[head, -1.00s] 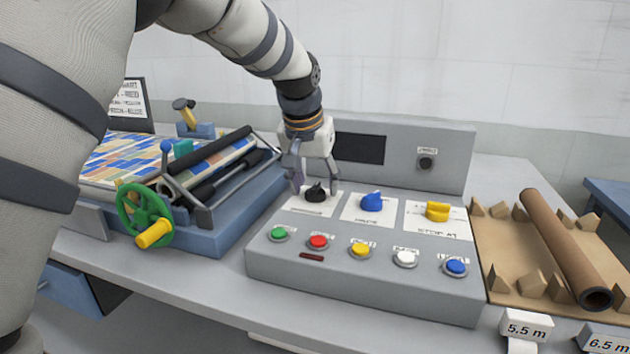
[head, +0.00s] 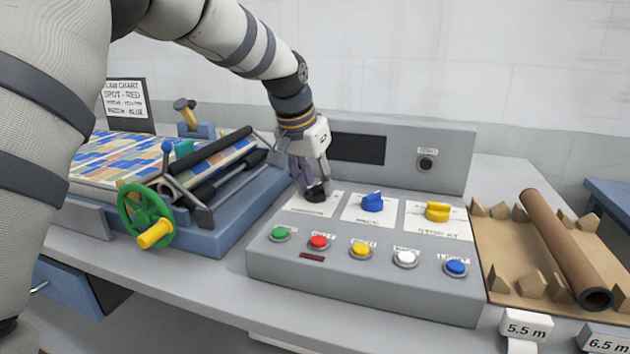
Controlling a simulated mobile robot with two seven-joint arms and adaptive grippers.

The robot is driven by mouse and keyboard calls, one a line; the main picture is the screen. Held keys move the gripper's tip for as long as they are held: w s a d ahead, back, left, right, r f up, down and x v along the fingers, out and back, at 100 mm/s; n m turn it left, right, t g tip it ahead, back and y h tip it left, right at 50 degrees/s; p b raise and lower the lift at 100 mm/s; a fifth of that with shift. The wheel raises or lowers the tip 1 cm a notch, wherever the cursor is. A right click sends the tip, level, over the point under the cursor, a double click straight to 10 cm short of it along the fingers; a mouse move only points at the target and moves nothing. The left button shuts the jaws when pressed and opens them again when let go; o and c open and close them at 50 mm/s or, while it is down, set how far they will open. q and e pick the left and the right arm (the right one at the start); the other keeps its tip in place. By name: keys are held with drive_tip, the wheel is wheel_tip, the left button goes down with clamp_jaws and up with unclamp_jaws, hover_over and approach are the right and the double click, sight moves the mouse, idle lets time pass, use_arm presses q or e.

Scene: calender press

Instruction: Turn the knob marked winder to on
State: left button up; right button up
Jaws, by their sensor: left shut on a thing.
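A black knob (head: 316,195) stands on the left white plate (head: 304,208) of the grey control panel (head: 270,256). The plate's lettering is too small to read. My left gripper (head: 314,186) comes down from above and is shut on the black knob, covering part of it. A blue knob (head: 372,203) sits on the middle plate and a yellow knob (head: 438,212) on the right plate. My right gripper is not in view.
Green (head: 279,234), red, yellow, white and blue buttons line the panel's front. A press with a green handwheel (head: 145,215) stands left. A cardboard tray (head: 500,262) with a brown tube (head: 566,250) lies right.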

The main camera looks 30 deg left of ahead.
use_arm(q)
drive_tip(key=m+h, duration=0.1)
drive_tip(key=m, duration=0.1)
drive_tip(key=m+h, duration=0.1)
drive_tip(key=m, duration=0.2)
drive_tip(key=shift+a+f+g, duration=0.1)
drive_tip(key=shift+f+g, duration=0.05)
drive_tip(key=shift+g, duration=0.15)
drive_tip(key=shift+m+g+h+b, duration=0.5)
drive_tip(key=shift+m+h, duration=0.1)
drive_tip(key=shift+m, duration=1.4)
drive_tip(key=o, duration=1.1)
drive_tip(key=v, duration=1.2)
